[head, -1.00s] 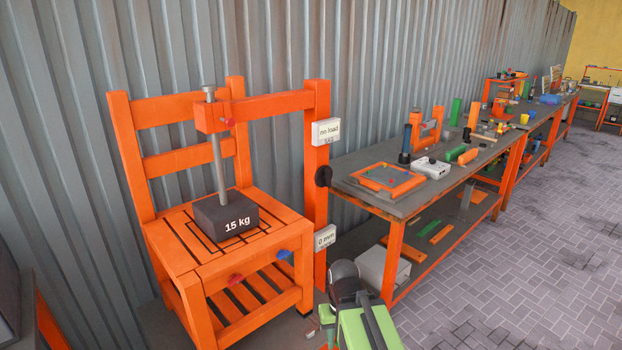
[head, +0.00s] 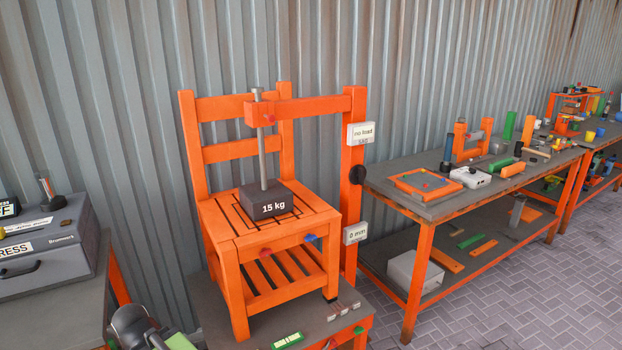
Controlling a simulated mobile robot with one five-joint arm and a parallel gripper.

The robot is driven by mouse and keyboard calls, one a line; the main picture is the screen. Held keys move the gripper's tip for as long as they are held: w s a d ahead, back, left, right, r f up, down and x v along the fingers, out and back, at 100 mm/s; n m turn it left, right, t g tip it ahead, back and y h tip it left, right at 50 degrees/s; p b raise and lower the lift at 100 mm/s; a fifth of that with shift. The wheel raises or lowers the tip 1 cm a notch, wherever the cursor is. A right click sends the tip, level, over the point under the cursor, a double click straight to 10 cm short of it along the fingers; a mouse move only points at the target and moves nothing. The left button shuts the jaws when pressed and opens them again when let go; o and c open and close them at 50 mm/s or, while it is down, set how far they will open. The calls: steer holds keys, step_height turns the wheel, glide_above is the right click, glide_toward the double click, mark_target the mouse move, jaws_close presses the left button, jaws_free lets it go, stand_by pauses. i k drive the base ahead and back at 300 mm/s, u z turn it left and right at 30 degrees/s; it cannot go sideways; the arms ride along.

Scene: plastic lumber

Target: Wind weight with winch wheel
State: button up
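A dark grey block marked "15 kg" (head: 268,207) rests on the slatted seat of an orange chair (head: 222,226). A grey vertical rod (head: 263,160) rises from it through an orange arm that reaches out from an orange post (head: 353,110). A black round knob or wheel (head: 357,175) sits on the side of the post; I cannot tell if it is the winch wheel. Signs on the post read "no load" (head: 361,132) and "0 mm" (head: 355,233). My gripper's fingers are not visible.
The chair stands on a low grey platform (head: 215,313) with a green level-like piece (head: 288,340) at its front. A workbench (head: 430,205) with several tools stands at the right. A grey case (head: 50,245) is at the left. Open paved floor (head: 500,300) lies front right.

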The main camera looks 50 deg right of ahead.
mark_target(356, 175)
steer(key=u, duration=0.35)
steer(key=k, duration=1.1)
steer(key=z, duration=1.05)
steer(key=i, duration=1)
steer(key=u, duration=0.1)
